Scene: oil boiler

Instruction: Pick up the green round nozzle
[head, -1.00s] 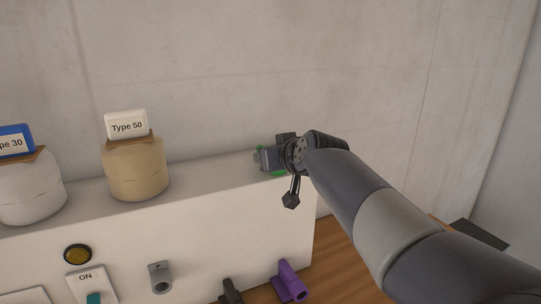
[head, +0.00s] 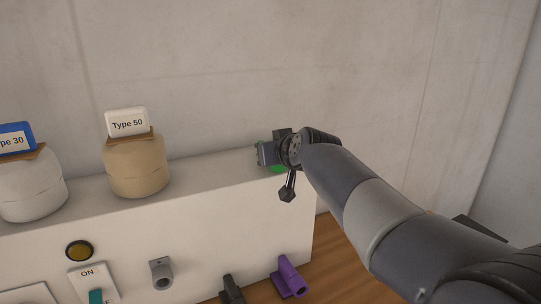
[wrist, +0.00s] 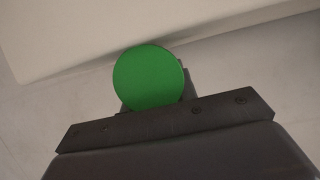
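The green round nozzle (wrist: 149,78) shows in the wrist view as a flat green disc, right at the edge of my gripper's dark bar. A grey finger part shows behind its right side. In the head view only a bit of the green nozzle (head: 278,169) shows, under my gripper, at the right end of the white boiler top. My gripper (head: 266,154) is over it and hides most of it. Whether the fingers are closed on the nozzle or only around it cannot be told, nor whether it touches the top.
A tan jar (head: 136,170) marked Type 50 and a white jar (head: 32,186) marked Type 30 stand left on the boiler top (head: 210,174). A purple part (head: 290,277) and a dark part (head: 231,290) are low at the front. The wall is close behind.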

